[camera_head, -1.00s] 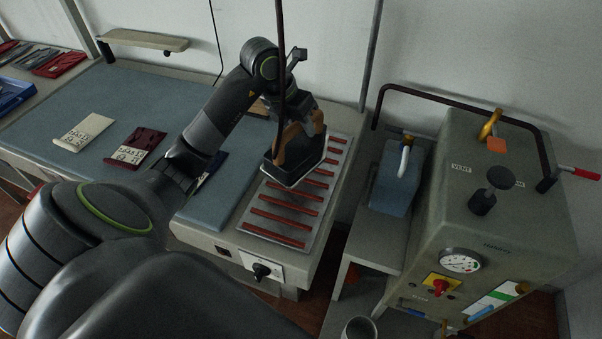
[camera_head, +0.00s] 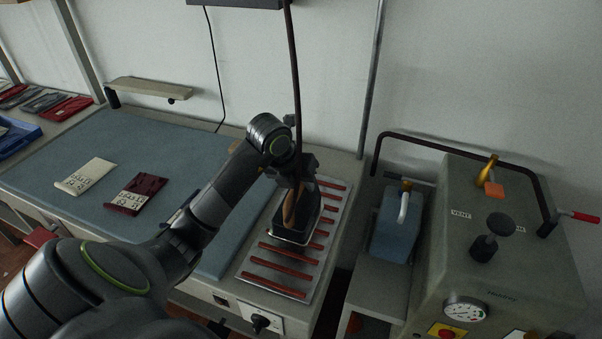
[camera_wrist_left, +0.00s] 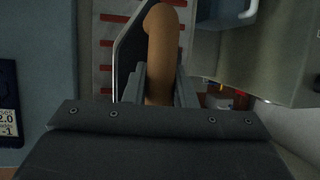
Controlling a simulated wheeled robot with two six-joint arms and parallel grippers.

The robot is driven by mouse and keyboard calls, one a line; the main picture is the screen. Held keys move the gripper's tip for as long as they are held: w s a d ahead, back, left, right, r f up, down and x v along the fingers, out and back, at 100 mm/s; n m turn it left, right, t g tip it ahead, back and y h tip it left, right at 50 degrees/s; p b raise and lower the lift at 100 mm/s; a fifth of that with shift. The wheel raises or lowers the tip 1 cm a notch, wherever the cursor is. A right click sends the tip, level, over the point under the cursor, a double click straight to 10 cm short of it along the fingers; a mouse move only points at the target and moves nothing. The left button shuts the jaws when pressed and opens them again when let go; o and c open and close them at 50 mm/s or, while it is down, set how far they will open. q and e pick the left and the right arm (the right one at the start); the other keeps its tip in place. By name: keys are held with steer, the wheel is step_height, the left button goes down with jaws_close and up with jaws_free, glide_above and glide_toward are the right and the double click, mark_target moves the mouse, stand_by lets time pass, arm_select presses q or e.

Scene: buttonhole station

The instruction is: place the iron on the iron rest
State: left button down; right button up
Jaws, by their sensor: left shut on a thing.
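The iron (camera_head: 291,236) has a dark body and a brown handle. My left gripper (camera_head: 297,188) is shut on that handle, which also shows between the fingers in the left wrist view (camera_wrist_left: 161,55). The iron rest (camera_head: 280,258) is a pale metal plate with several red-brown strips, at the right end of the table. The iron is over the rest's middle-left part, sole downward. I cannot tell whether the sole touches the strips. The rest's strips also show beside the iron in the left wrist view (camera_wrist_left: 104,45). My right gripper is not in view.
A dark hose or cord (camera_head: 295,80) hangs down to the iron. A blue-grey pressing surface (camera_head: 80,150) with garment pieces lies to the left. A grey steam unit (camera_head: 510,260) and a blue container (camera_head: 395,230) stand to the right.

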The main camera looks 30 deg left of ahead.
mark_target(301, 200)
arm_select(q)
steer(key=shift+f+p, duration=0.35)
steer(key=shift+f, duration=1.1)
steer(key=shift+w+f, duration=0.1)
steer(key=shift+f, duration=0.25)
steer(key=c, duration=1.6)
jaws_free()
steer(key=shift+f, duration=0.25)
steer(key=o, duration=0.4)
steer(key=shift+s+r, duration=0.1)
steer(key=shift+s, duration=0.1)
steer(key=shift+r, duration=0.15)
steer(key=b+v, duration=0.1)
steer(key=v, duration=1)
steer(key=shift+s+r, duration=0.25)
steer(key=shift+r, duration=0.1)
